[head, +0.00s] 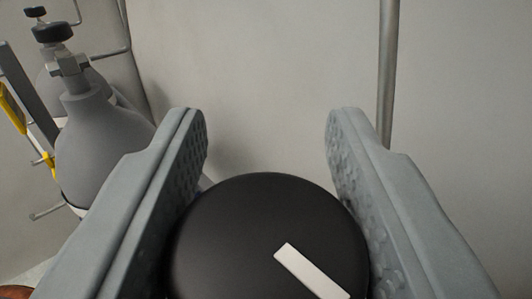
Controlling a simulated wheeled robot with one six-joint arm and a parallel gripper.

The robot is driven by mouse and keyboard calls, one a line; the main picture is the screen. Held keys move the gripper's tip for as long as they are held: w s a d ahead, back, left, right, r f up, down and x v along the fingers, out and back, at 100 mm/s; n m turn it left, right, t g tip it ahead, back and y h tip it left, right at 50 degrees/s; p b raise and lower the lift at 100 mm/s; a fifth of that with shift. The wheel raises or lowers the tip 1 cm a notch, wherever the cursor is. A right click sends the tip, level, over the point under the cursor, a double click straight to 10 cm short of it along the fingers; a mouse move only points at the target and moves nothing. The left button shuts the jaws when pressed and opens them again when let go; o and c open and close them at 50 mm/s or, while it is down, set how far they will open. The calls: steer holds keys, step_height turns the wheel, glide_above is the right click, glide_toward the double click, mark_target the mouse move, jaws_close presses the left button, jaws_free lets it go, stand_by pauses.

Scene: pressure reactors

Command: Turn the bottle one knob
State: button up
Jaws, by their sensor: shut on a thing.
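A round black knob (235,235) with a white bar mark on its top fills the bottom middle of the head view. The white mark (310,272) runs slantwise from the knob's middle to its lower right edge. My gripper (267,135) has one grey textured finger on each side of the knob and is shut on it. The fingertips reach past the knob's far edge. The bottle under the knob is hidden.
Grey gas bottles (95,150) with black valve knobs (52,32) stand at the left, beside a dark bar with yellow parts (12,108). A vertical metal pipe (388,70) runs along the pale wall (260,70) behind, right of centre.

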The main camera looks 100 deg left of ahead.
mark_target(267, 177)
steer(key=o, duration=1)
steer(key=shift+c, duration=0.2)
step_height(267, 177, up, 10)
stand_by(0.4)
